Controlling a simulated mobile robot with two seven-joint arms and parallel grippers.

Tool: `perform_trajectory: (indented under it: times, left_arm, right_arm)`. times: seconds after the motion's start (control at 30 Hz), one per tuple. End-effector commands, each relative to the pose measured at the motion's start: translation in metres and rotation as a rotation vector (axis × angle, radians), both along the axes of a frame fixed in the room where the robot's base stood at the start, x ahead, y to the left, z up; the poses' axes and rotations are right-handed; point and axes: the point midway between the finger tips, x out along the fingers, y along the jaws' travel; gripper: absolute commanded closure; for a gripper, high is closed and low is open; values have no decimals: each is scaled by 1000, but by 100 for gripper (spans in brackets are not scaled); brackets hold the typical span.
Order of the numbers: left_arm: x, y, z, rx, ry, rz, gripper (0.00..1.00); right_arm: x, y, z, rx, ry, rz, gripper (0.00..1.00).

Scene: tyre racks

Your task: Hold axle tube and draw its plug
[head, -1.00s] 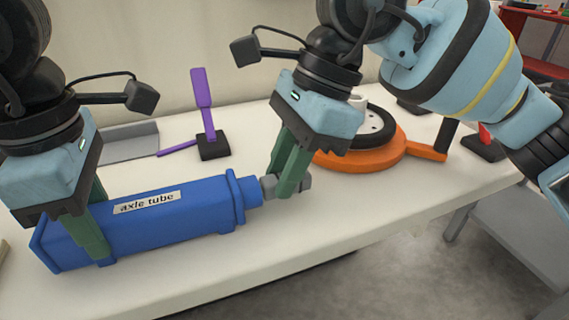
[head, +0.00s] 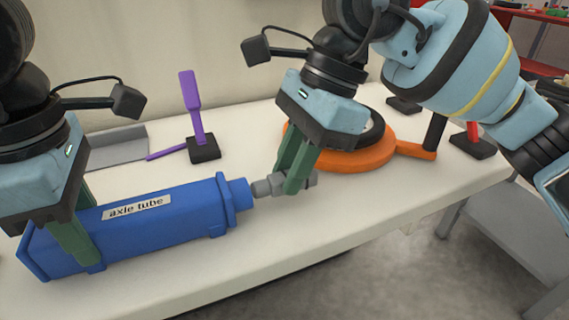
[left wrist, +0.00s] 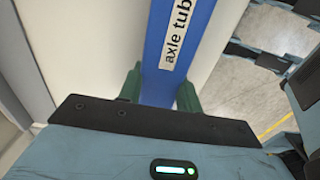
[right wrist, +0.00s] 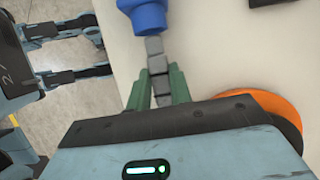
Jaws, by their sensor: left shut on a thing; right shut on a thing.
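The blue axle tube (head: 160,222) lies on the white table, its label facing up. My left gripper (head: 82,250) is shut across the tube near its left end; in the left wrist view the fingers straddle the blue body (left wrist: 165,85). My right gripper (head: 294,182) is shut on the grey plug (head: 268,187), just right of the tube's narrow blue neck. The plug's grey shank shows between neck and fingers. In the right wrist view the plug (right wrist: 156,62) lines up with the neck (right wrist: 146,15); whether its tip is still inside the neck I cannot tell.
Behind the tube stand a purple lever on a black base (head: 203,149) and a grey tray (head: 117,150). An orange round fixture (head: 350,159) with a wheel sits behind my right gripper. The table's front edge runs close below the tube.

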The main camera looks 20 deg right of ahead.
Motion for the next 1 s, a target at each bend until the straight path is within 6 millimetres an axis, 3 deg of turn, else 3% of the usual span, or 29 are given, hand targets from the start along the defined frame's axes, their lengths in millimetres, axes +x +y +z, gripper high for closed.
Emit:
perform_trajectory:
  times: [0.83, 0.87, 1.0]
  left_arm:
    - [0, 0, 0, 0, 0, 0, 92]
    - [0, 0, 0, 0, 0, 0, 62]
    - [0, 0, 0, 0, 0, 0, 44]
  right_arm:
    - [0, -21, 0, 0, 0, 0, 100]
    - [0, -21, 0, 0, 0, 0, 100]
    - [0, -20, 0, 0, 0, 0, 100]
